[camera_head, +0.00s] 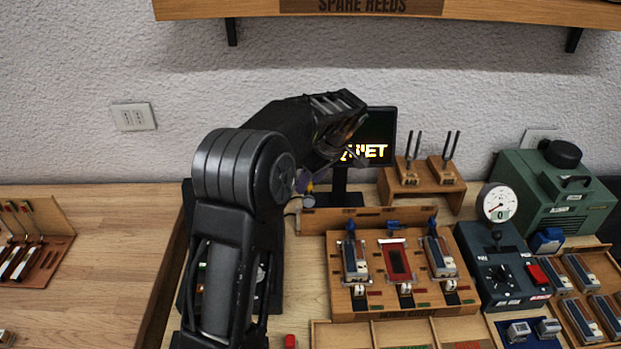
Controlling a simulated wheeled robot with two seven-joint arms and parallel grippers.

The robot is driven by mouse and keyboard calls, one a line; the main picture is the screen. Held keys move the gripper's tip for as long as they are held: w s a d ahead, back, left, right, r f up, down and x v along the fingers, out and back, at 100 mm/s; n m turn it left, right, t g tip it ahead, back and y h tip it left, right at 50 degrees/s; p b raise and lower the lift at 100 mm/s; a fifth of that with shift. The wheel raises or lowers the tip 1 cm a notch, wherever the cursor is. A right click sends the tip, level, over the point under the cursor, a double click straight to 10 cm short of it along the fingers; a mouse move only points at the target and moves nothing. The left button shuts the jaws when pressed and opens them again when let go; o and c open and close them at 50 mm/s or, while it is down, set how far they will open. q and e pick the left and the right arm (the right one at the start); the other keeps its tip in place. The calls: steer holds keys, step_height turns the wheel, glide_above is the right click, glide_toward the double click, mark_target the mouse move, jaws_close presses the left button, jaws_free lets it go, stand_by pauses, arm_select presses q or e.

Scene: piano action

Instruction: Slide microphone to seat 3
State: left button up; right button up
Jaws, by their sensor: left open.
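My left arm rises from the bottom and bends over the bench, hiding much of what is behind it. No microphone can be clearly made out. A wooden fixture (372,304) right of my arm has three side-by-side stations, the middle one with a red plate (398,262). I cannot read any seat numbers. My right gripper is not in view.
A grey control box (500,275) with a dial gauge (497,203) and a green machine (555,195) stand at the right. A wooden stand with upright prongs (422,186) is behind the fixture. Divided trays line the front. The left tabletop (95,285) has free room.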

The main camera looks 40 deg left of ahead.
arm_select(q)
steer(key=shift+c, duration=0.5)
jaws_close()
stand_by(0.9)
